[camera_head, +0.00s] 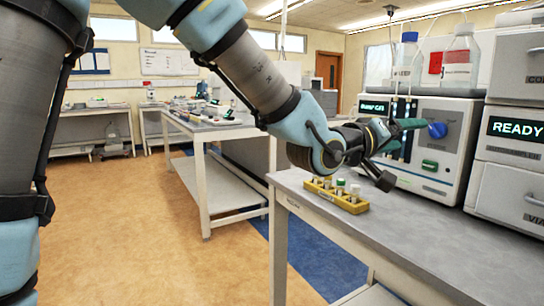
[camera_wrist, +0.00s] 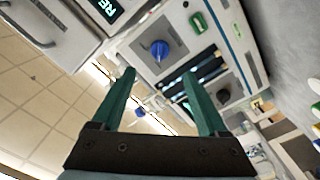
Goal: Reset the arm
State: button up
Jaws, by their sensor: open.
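My arm reaches from the upper left across the head view. My gripper (camera_head: 408,125) is at the right of that view, above the grey bench and in front of the white instrument with the blue knob. In the wrist view my gripper (camera_wrist: 164,88) shows two green fingers spread apart, with nothing between them. The instrument (camera_wrist: 172,22) lies beyond the fingertips, its picture tilted. Whether the fingertips touch the instrument cannot be told from these views, though the wrist view shows no contact.
A yellow rack (camera_head: 336,196) with several capped vials stands on the bench (camera_head: 420,228) below my wrist. The instrument (camera_head: 452,115) carries bottles on top. A white unit (camera_head: 515,150) reading READY stands at the right. Open floor (camera_head: 130,220) lies to the left.

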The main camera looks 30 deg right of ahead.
jog(key=w+a+f+n+t+y+p, duration=0.25)
jog(key=w+a+f+y, duration=0.3)
jog(key=w+a, duration=0.65)
jog(key=w+a+f+n+t+y+p, duration=0.1)
jog(key=w+a+f+t+y+p, duration=0.35)
jog(key=w+a, duration=0.75)
jog(key=w+a+f+n+y, duration=0.1)
jog(key=a+f+y, duration=0.1)
jog(key=a, duration=0.4)
jog(key=w+a+f+y, duration=0.1)
jog(key=a+y, duration=0.1)
jog(key=a, duration=0.3)
jog(key=s+a+f+n+g+y+p, duration=0.1)
jog(key=s+a, duration=0.3)
jog(key=a, duration=0.7)
jog(key=s+a+n+g+y+p, duration=0.1)
jog(key=s+a+g, duration=0.3)
jog(key=a, duration=0.7)
jog(key=shift+s+a+f+n+y+p, duration=0.2)
jog(key=shift+f+n+y+p, duration=0.3)
jog(key=shift+y, duration=0.4)
jog(key=shift+w+r, duration=0.1)
